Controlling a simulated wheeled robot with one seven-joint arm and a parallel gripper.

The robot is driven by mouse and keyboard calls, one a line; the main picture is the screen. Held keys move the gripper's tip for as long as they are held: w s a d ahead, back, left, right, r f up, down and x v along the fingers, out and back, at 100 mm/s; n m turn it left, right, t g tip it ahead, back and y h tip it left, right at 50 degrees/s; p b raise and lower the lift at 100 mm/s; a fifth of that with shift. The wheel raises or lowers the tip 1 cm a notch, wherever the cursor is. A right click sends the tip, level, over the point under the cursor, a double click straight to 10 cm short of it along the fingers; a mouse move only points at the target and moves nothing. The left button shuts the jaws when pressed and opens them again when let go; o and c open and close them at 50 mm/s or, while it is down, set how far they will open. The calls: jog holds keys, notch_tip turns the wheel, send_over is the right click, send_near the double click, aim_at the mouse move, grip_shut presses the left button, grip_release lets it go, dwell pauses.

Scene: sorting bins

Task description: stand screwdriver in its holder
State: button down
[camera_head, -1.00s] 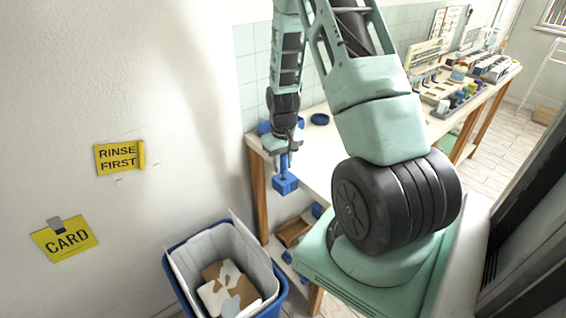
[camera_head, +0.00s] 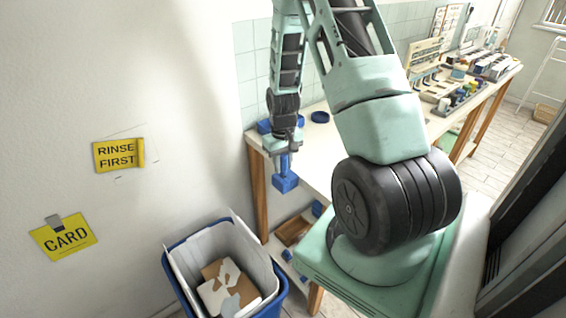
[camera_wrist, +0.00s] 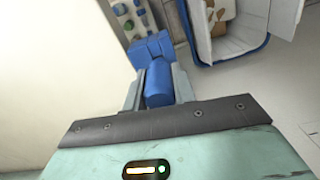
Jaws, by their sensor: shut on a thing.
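My gripper (camera_head: 285,163) points down in the head view, just off the near left end of the bench. It is shut on a blue thing (camera_head: 286,182) with a boxy lower end that hangs in front of the bench edge. In the wrist view my gripper (camera_wrist: 158,88) has a blue rounded stem (camera_wrist: 158,82) between its fingers, with blue blocky parts (camera_wrist: 152,48) beyond. I cannot tell whether this is the screwdriver. No holder can be made out for certain. The fingers hide part of the stem.
The long bench (camera_head: 318,150) carries a blue round dish (camera_head: 320,117) and, farther off, several coloured items (camera_head: 465,95). A blue bin (camera_head: 277,296) with a pale liner holding card pieces stands below left. A wooden tray (camera_head: 293,231) is under the bench.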

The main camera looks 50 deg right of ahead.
jog(key=shift+f+b, duration=0.45)
jog(key=shift+f, duration=0.25)
jog(key=c, duration=1.1)
grip_release()
jog(key=shift+o, duration=0.2)
jog(key=shift+r, duration=0.1)
notch_tip(320, 180, up, 17)
jog(key=b, duration=0.2)
jog(key=shift+r, duration=0.15)
jog(key=a+r+n, duration=0.1)
jog(key=a+n, duration=0.5)
jog(key=a, duration=1.9)
jog(key=s+a+n, duration=0.6)
jog(key=s+a, duration=0.9)
jog(key=s, duration=0.2)
jog(key=shift+a+y, duration=0.3)
jog(key=shift+a, duration=0.05)
